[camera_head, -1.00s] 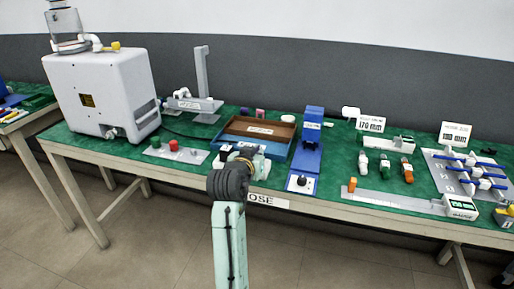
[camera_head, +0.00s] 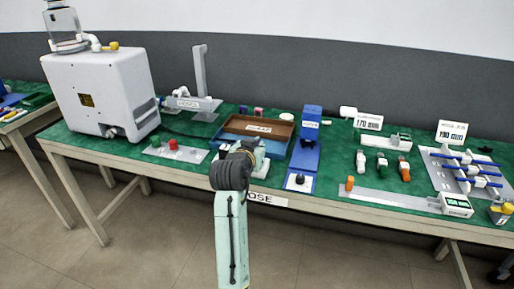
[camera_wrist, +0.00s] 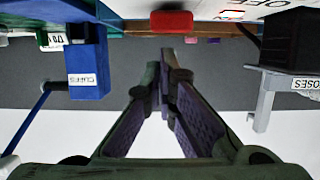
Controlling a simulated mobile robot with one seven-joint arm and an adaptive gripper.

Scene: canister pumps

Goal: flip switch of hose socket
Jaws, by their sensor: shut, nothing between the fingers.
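In the wrist view, which is upside down, a red switch (camera_wrist: 172,22) sits at the top middle on a pale panel with a label reading OFF (camera_wrist: 270,5). My gripper (camera_wrist: 165,62) points toward it with its dark fingers together and nothing between them. A gap shows between fingertips and switch in the picture; whether they touch is unclear. In the head view my own arm hides the fingers and most of the socket. A sign ending in OSE (camera_head: 266,199) is on the table's front edge just right of my arm.
A brown tray (camera_head: 233,138) and a blue stand (camera_head: 304,160) are close behind and right of my gripper. A plate with green and red buttons (camera_head: 172,144) lies to the left. The HOSES stand (camera_head: 199,85) is behind. The floor in front is free.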

